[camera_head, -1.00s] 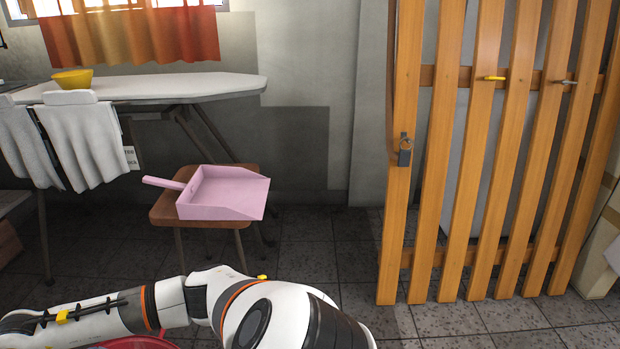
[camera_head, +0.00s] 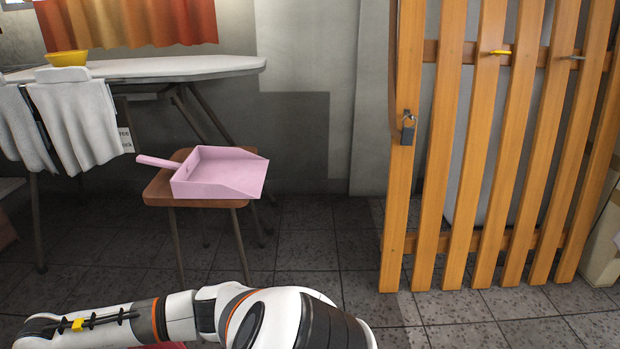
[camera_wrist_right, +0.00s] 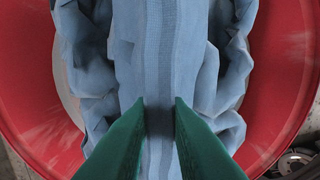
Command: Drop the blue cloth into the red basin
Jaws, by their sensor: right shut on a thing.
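The blue cloth (camera_wrist_right: 150,50) fills the middle of the right wrist view, bunched in folds at its sides. My right gripper (camera_wrist_right: 160,103), with green fingers, is shut on it. The red basin (camera_wrist_right: 25,90) shows on both sides behind the cloth, so the cloth hangs over or in it; I cannot tell how high. The cloth hides the basin's middle. In the head view only a sliver of red, likely the basin (camera_head: 166,346), shows at the bottom edge behind my white arm. My left gripper is not in view.
A wooden stool (camera_head: 160,192) holds a pink dustpan (camera_head: 220,172). Behind it stands an ironing board (camera_head: 180,68) with a yellow bowl (camera_head: 67,58) and white towels (camera_head: 75,120). A slatted wooden gate (camera_head: 465,150) stands at right. The tiled floor (camera_head: 310,235) between them is clear.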

